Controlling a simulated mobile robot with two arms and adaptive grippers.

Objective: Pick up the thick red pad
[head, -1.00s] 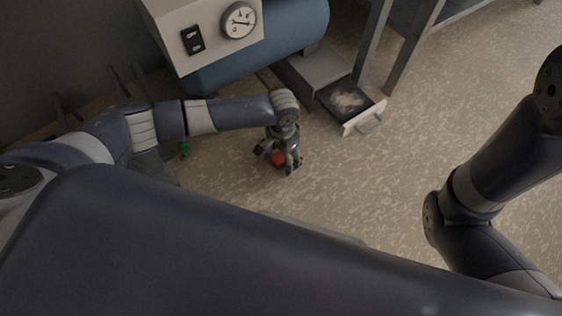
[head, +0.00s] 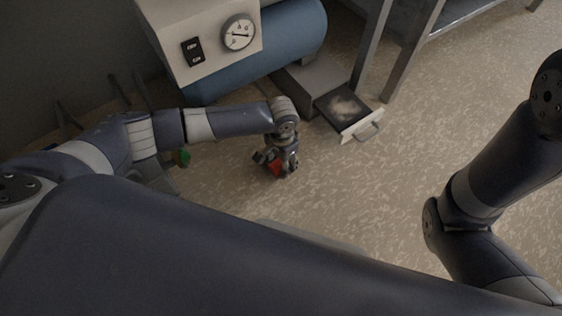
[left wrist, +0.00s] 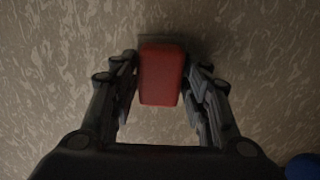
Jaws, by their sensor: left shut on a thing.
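The thick red pad (left wrist: 162,75) is a rounded red block between the two fingers of my left gripper (left wrist: 161,72) in the left wrist view. The fingers touch it on both sides, and the gripper is shut on it. In the head view the pad (head: 275,168) shows as a small red patch, partly covered by my left gripper (head: 276,166), above the speckled floor or surface. The exact height of the pad cannot be told. My right gripper is out of view; only part of my right arm shows.
A blue cylinder (head: 290,45) with a white panel and a round gauge (head: 239,33) stands at the back. An open drawer (head: 346,107) with a handle juts out to its right. A small green thing (head: 182,157) lies left, beside my left arm. Speckled ground at centre right is clear.

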